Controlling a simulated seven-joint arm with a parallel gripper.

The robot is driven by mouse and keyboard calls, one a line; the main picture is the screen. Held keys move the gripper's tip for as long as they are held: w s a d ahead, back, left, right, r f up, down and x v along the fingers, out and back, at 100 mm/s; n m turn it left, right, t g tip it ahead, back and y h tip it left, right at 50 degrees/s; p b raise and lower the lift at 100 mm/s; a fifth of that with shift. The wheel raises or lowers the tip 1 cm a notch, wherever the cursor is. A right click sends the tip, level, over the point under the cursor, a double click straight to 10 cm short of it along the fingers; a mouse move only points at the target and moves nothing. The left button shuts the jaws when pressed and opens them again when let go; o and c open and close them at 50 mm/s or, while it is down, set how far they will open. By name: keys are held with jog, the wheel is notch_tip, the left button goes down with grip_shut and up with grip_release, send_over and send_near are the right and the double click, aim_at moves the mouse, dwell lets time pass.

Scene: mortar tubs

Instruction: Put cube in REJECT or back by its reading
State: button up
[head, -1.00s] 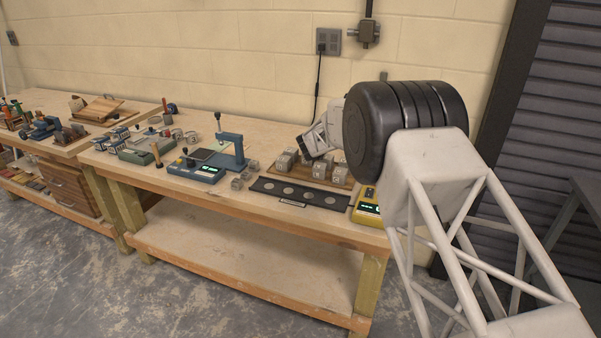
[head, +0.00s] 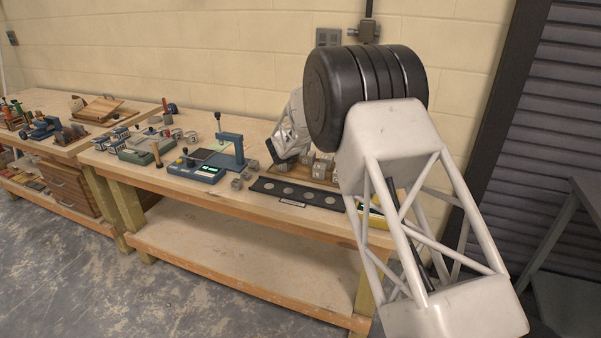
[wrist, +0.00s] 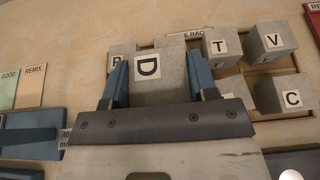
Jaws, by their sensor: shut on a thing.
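In the wrist view my gripper (wrist: 159,76) has its blue fingers on both sides of a grey cube marked D (wrist: 147,67), shut on it. The cube rack (wrist: 180,40) lies behind it, partly hidden by the cube. Cubes T (wrist: 221,46), V (wrist: 272,42) and C (wrist: 291,98) sit there. A red REJECT area (wrist: 315,25) is cut off at the right edge; only its first letters show. In the head view my gripper (head: 287,150) is at the left end of the rack, and its held cube cannot be made out.
A black strip with round pads (head: 262,187) lies in front. GOOD (wrist: 8,85) and REMIX (wrist: 34,85) cards are at the wrist view's left.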

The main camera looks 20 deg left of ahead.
jog(key=shift+f, duration=1.95)
jog(key=shift+f, duration=2)
jog(key=shift+f, duration=0.1)
jog(key=o, duration=0.9)
